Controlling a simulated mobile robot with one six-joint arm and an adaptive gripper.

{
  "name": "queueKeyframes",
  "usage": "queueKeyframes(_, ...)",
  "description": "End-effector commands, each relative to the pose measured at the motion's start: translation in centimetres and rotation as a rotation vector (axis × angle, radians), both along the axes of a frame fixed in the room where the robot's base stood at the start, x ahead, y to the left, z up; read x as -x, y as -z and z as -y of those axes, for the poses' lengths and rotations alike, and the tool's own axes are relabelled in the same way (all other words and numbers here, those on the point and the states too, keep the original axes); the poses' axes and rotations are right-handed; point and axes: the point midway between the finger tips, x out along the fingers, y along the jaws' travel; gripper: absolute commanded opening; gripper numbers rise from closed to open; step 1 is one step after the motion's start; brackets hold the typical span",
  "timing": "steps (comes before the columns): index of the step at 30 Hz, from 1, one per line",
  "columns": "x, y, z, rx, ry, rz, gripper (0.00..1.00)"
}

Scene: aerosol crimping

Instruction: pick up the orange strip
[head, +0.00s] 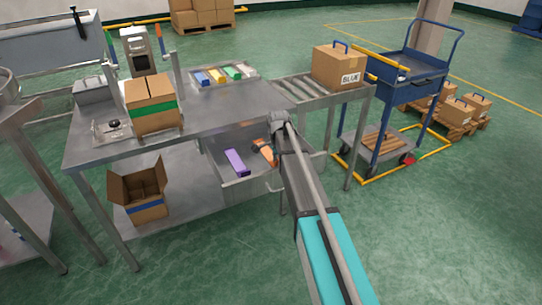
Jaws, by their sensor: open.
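The orange strip (267,157) lies in the open metal drawer (253,187) under the bench, in the head view. My arm covers part of the drawer close to the strip's right side. My gripper (259,148) shows only as a small dark part at the strip's upper left end, and it is open. I cannot tell whether it touches the strip. A purple strip (236,162) lies in the same drawer, to the left and apart from the orange one.
A tray (252,72) with blue, yellow, green and white strips sits on the steel bench (215,115). A box with a green band (152,105) stands left. A box marked BLUE (338,65) sits on the roller conveyor (298,90). A blue cart (405,85) stands right.

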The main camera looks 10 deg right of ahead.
Motion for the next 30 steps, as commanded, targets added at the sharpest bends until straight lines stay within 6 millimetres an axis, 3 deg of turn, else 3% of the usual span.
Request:
queueKeyframes(10,0.00,-0.01,-0.03,0.000,0.000,0.000,0.45)
queueKeyframes(15,0.00,0.00,-0.04,0.000,0.000,0.000,0.14)
queueKeyframes(18,0.01,0.00,-0.05,0.000,-0.001,0.000,0.00)
queueKeyframes(30,0.00,-0.04,-0.07,0.000,-0.001,0.000,0.00)
